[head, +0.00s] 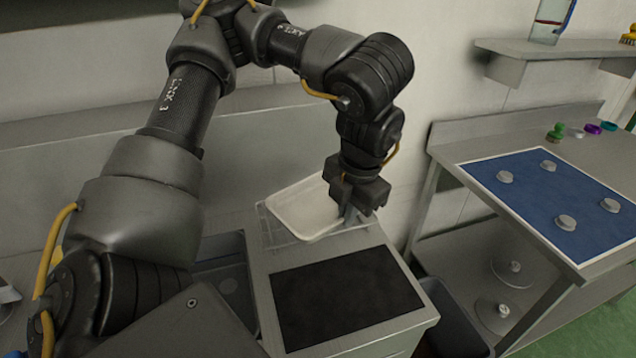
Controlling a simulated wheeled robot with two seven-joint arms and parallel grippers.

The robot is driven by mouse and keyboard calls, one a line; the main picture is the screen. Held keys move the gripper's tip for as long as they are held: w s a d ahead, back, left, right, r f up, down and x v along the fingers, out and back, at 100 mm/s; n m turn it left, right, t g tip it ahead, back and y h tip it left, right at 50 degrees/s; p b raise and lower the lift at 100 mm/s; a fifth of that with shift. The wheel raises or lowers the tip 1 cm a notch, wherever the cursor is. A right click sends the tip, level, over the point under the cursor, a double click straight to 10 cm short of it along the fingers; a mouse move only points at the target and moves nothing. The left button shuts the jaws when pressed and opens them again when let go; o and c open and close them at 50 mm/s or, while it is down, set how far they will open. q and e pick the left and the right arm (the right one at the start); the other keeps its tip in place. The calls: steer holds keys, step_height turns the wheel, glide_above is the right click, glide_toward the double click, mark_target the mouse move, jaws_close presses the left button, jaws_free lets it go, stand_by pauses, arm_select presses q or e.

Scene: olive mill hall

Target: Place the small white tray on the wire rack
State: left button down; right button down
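The small white tray (300,210) is at the back of the grey cabinet top, in the middle of the head view. It looks slightly tilted and lies over a pale, thin-edged frame that looks like the wire rack (345,231). I cannot tell whether the tray rests fully on it. My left gripper (347,208) points down at the tray's right edge. Its fingers are at the rim, but their gap is too small and dark to show whether they are shut on it. The gripper hides the tray's right back corner. My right gripper is not in view.
A black mat (345,297) covers the front of the cabinet top. A dark bin (225,275) stands left of the cabinet, another (452,318) right of it. A bench with a blue mat (545,185) and several grey knobs is at the right. A wall shelf (550,50) hangs above.

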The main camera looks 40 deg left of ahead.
arm_select(q)
steer(key=w+a+f, duration=0.1)
steer(key=w+a, duration=0.1)
steer(key=w+a+f+p, duration=0.1)
steer(key=w+a, duration=0.1)
steer(key=w+a+f+p, duration=0.1)
steer(key=w+a+f, duration=0.1)
steer(key=w, duration=0.1)
steer(key=shift+a, duration=0.1)
steer(key=w+a+f, duration=0.1)
steer(key=w+f, duration=0.1)
steer(key=f, duration=0.1)
steer(key=w+a+f, duration=0.1)
steer(key=f, duration=0.1)
steer(key=shift+w+a+f, duration=0.1)
steer(key=shift+a+f, duration=0.05)
steer(key=shift+a, duration=0.15)
steer(key=shift+w+a+f, duration=0.1)
steer(key=shift+a+f, duration=0.05)
steer(key=shift+f, duration=0.8)
steer(key=shift+w+a+f, duration=0.1)
steer(key=shift+f, duration=0.8)
steer(key=shift+s+d, duration=0.1)
steer(key=shift+f, duration=0.1)
steer(key=c, duration=1.8)
jaws_free()
steer(key=shift+o, duration=0.6)
